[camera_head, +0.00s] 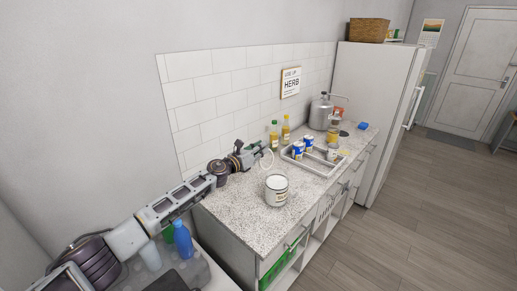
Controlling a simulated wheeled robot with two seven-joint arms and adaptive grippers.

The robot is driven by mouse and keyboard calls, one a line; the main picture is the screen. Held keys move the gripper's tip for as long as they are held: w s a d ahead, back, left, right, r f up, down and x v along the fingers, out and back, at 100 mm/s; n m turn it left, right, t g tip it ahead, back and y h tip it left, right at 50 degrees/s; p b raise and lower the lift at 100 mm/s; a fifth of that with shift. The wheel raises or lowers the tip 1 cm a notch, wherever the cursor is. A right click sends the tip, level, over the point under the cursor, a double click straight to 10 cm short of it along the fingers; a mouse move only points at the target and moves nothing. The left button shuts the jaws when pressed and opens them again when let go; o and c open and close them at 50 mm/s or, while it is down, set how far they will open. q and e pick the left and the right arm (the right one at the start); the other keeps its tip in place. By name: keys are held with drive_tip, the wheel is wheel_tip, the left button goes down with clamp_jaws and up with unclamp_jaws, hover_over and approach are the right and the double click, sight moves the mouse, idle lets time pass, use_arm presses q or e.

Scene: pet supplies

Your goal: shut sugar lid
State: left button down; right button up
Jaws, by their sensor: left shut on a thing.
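A white canister with a printed label (276,194), likely the sugar jar, stands upright on the speckled counter (232,206). Its top looks pale and round; I cannot tell whether a lid sits on it. My left gripper (260,155) is over the counter behind and to the left of the canister, apart from it. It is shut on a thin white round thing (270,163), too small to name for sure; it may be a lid.
A grey tray (315,172) with several blue-and-white cans lies right of the gripper. Two bottles (286,130) stand near the wall, and a metal dispenser (320,113) is further back. The counter's front, around the canister, is clear. A white fridge (368,90) closes the far end.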

sight(270, 152)
use_arm(q)
drive_tip(key=s+d+m, duration=0.1)
drive_tip(key=s+d+m+p, duration=0.1)
drive_tip(key=m, duration=0.1)
drive_tip(key=shift+d+r, duration=0.1)
drive_tip(key=shift+r, duration=0.2)
drive_tip(key=shift+s+d+f+m+p, duration=0.2)
drive_tip(key=shift+s+d+m+p, duration=0.6)
drive_tip(key=shift+m, duration=0.4)
drive_tip(key=c, duration=1.6)
unclamp_jaws()
drive_tip(key=shift+w, duration=0.1)
drive_tip(key=shift+c, duration=0.2)
drive_tip(key=shift+a, duration=0.15)
